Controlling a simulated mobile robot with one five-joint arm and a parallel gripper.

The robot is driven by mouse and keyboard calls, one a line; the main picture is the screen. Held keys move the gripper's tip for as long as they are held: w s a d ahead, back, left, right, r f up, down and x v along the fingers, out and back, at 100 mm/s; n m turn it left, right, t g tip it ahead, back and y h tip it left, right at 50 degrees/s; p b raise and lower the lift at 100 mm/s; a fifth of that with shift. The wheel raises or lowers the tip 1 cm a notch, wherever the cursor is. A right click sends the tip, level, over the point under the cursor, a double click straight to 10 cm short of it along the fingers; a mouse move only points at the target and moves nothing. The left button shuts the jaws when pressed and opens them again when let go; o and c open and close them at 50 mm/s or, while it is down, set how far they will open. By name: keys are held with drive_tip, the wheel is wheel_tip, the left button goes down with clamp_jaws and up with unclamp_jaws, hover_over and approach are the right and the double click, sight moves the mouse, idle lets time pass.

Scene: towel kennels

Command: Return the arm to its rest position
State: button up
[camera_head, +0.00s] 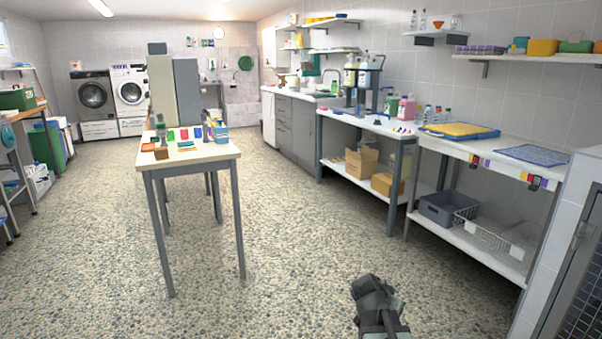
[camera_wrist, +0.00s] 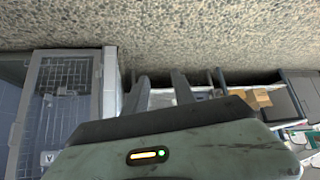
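My gripper (camera_head: 368,284) shows at the bottom of the head view, right of the middle, as a dark grey shape over the bare pebbled floor. In the wrist view its two dark fingers (camera_wrist: 160,78) stand apart with a gap between them, and I see nothing held. The green-grey gripper housing fills the lower part of that view. Nothing touches the gripper in either view. Its exact height above the floor is hard to tell.
A table (camera_head: 190,158) with small coloured items stands left of the middle. A long bench (camera_head: 490,158) with a lower shelf runs along the right wall. A barred kennel door (camera_head: 582,290) is at the right edge and shows in the wrist view (camera_wrist: 62,95). Floor between is clear.

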drive_tip(key=s+a+f+n+g+y, duration=0.3)
drive_tip(key=s+a+n, duration=0.1)
drive_tip(key=s+a, duration=0.35)
drive_tip(key=s+a+f+n+g+y, duration=0.35)
drive_tip(key=s+a, duration=0.25)
drive_tip(key=a, duration=0.2)
wheel_tip(320, 180, up, 39)
drive_tip(key=n+p, duration=0.1)
drive_tip(key=p, duration=3.7)
drive_tip(key=shift+w+a+n+t, duration=0.15)
drive_tip(key=shift+n+t, duration=0.2)
drive_tip(key=shift+t, duration=0.1)
drive_tip(key=shift+f, duration=0.1)
